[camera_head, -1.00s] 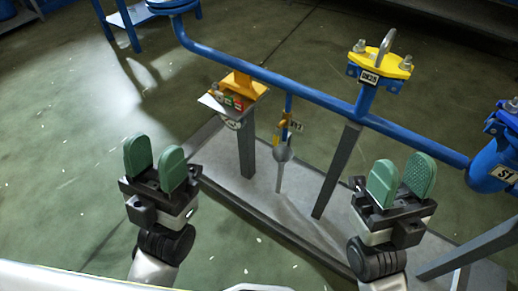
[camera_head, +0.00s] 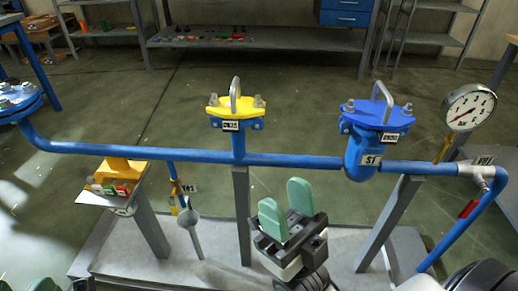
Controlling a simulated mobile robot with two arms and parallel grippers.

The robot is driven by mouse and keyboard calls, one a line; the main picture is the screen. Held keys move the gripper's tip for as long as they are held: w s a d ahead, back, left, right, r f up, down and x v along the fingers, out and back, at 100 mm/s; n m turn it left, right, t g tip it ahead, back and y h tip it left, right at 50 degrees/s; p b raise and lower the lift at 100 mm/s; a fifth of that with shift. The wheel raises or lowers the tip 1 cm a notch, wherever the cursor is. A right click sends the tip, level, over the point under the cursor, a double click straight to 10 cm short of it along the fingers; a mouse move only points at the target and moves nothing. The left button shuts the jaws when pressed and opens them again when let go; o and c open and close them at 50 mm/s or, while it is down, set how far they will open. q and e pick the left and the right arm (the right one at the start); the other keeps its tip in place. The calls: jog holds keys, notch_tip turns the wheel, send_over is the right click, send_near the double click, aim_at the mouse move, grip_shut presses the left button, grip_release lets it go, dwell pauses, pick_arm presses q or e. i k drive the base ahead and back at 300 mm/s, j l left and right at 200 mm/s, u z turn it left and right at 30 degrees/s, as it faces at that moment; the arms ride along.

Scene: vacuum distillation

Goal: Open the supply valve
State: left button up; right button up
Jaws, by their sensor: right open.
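I cannot tell from the tags which is the supply valve. My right gripper (camera_head: 287,208) is open and empty, low in the middle, left of the red handle and apart from it. Of my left gripper (camera_head: 40,285), only green pad tips show at the bottom left edge.
The blue pipe (camera_head: 290,160) runs across the view, with a yellow-topped flange (camera_head: 235,106), a blue strainer (camera_head: 362,150) and a pressure gauge (camera_head: 470,107). Grey posts (camera_head: 242,215) stand on a grey base plate (camera_head: 215,262). Shelves stand behind.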

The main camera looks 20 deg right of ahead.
aim_at(474, 203)
jog(key=z, duration=2.4)
jog(key=i+l+u, duration=0.15)
jog(key=u, duration=0.2)
jog(key=i+l+u, duration=0.15)
jog(key=u, duration=0.25)
jog(key=l, duration=0.1)
